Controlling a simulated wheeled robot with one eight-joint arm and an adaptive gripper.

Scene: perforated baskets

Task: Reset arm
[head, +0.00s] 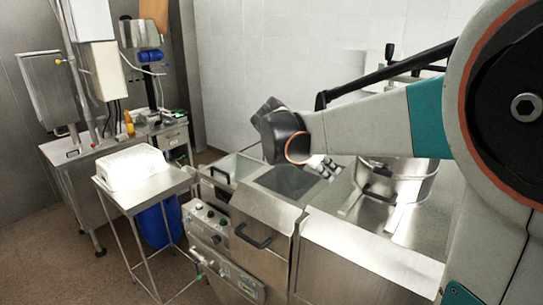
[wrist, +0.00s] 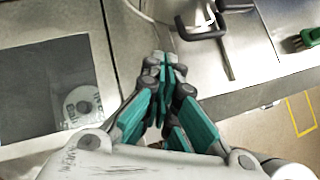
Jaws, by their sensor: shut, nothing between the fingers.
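My gripper (wrist: 163,62) is shut and empty, its teal-sided fingers together at the middle of the wrist view. In the head view my gripper (head: 324,166) shows small beneath my forearm, partly hidden by it. My arm stretches in from the right above the steel kitchen counter (head: 350,248). The gripper hangs over the counter between the dark square well (head: 288,180) and the large steel pot (head: 408,180). I cannot tell its exact height above the counter.
A white perforated basket (head: 133,166) sits on a small steel stand at left, with a blue bin (head: 158,224) beneath. The wrist view shows a pale disc (wrist: 83,106) in the well and a green item (wrist: 309,38) at right. Open floor (head: 50,250) lies at left.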

